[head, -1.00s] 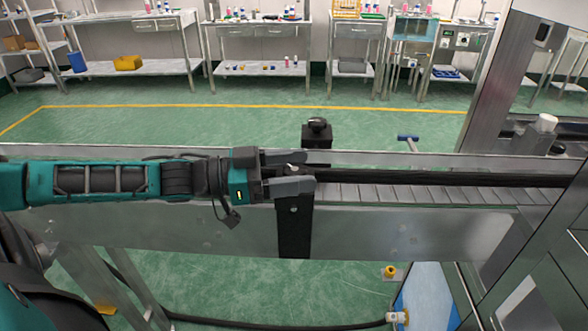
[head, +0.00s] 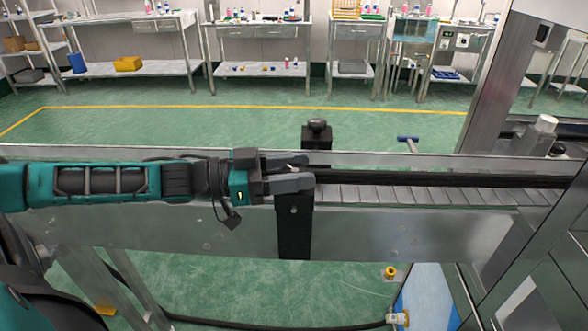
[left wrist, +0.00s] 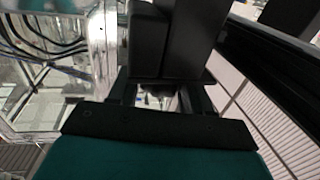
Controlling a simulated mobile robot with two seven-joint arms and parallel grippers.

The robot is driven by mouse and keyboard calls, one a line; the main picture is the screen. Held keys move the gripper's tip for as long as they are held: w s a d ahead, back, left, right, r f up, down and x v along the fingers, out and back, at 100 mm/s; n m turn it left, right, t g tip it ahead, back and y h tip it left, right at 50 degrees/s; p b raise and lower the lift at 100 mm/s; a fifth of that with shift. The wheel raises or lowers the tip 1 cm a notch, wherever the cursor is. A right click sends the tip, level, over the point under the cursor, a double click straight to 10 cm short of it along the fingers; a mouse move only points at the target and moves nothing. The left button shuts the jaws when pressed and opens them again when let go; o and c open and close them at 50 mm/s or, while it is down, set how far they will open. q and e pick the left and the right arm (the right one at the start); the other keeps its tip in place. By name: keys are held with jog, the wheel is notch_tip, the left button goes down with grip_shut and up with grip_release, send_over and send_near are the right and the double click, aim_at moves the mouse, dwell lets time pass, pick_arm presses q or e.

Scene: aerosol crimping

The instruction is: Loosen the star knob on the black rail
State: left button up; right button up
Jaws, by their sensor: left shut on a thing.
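The black rail (head: 450,179) runs lengthwise above the slatted conveyor. A black bracket post (head: 294,232) stands on the conveyor's near side, at the rail's left part. My left gripper (head: 308,171) reaches in from the left, level, at the top of this post. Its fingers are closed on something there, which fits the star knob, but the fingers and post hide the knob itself. In the left wrist view a large dark block (left wrist: 175,45) fills the space beyond the fingers, and the held part cannot be made out. My right gripper is not in view.
A second black post with a dark round knob (head: 317,125) on top stands at the far side of the conveyor. The metal side panel (head: 420,235) lies below the rail. A metal machine frame (head: 490,75) rises at right. Workbenches stand far behind, across open floor.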

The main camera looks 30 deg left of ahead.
pick_arm(q)
jog(key=shift+n+t+y, duration=0.4)
jog(key=shift+t+y, duration=0.1)
jog(key=n+t+y, duration=0.2)
jog(key=n+y, duration=0.1)
jog(key=shift+t+y+p, duration=0.3)
jog(key=shift+y+p, duration=0.05)
jog(key=shift+y, duration=0.05)
jog(key=shift+n+t+y, duration=0.55)
jog(key=shift+n+y, duration=0.6)
jog(key=shift+y, duration=0.55)
jog(key=shift+n+t+y, duration=0.55)
jog(key=shift+n+y, duration=0.6)
jog(key=shift+y, duration=0.55)
jog(key=shift+n+y, duration=0.3)
jog(key=shift+y, duration=0.2)
jog(key=o, duration=1)
jog(key=shift+c, duration=0.2)
